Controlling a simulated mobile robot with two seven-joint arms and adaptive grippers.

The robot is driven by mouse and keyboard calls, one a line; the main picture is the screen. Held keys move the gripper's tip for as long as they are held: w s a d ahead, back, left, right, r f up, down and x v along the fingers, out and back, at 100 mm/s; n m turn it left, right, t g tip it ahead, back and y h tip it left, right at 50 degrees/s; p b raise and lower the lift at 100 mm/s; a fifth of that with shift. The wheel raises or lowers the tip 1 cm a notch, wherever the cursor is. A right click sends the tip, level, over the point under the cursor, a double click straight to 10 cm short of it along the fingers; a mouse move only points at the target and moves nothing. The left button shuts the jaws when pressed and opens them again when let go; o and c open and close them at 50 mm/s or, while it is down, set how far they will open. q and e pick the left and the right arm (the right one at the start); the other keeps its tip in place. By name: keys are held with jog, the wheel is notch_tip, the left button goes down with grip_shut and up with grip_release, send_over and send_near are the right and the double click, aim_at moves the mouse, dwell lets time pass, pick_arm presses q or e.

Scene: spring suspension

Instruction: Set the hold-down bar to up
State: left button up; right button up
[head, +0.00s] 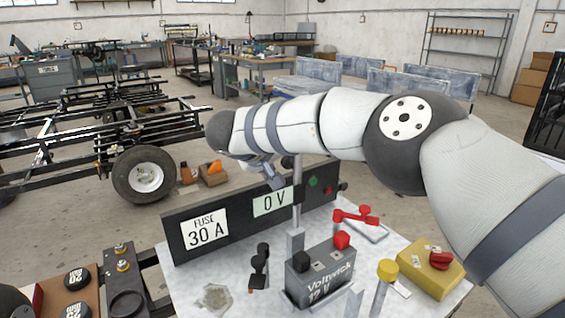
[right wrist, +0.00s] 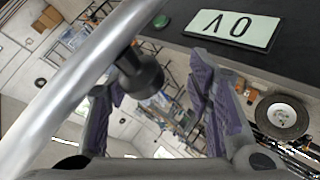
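The hold-down bar appears to be the silver metal rod (head: 297,205) standing upright behind the battery (head: 322,274). Its upper part is hidden behind my right arm in the head view. In the right wrist view a thick silver rod (right wrist: 85,82) crosses close to the camera on the left, with a black knob (right wrist: 140,76) beside it. My right gripper (head: 272,178) is partly hidden by its own wrist, close to the rod. In the right wrist view its purple-padded fingers (right wrist: 160,95) stand apart, the knob showing between them; contact cannot be told. My left gripper is not in view.
A black panel (head: 243,228) with "FUSE 30 A" and "0 V" labels stands behind the battery. A red-handled clamp (head: 356,216), a black clamp (head: 260,268) and a yellow box (head: 430,268) surround the battery on the white table (head: 240,282). My right arm crosses above.

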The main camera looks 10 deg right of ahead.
jog(key=shift+r, duration=0.1)
dwell(0.3)
jog(key=v, duration=1.2)
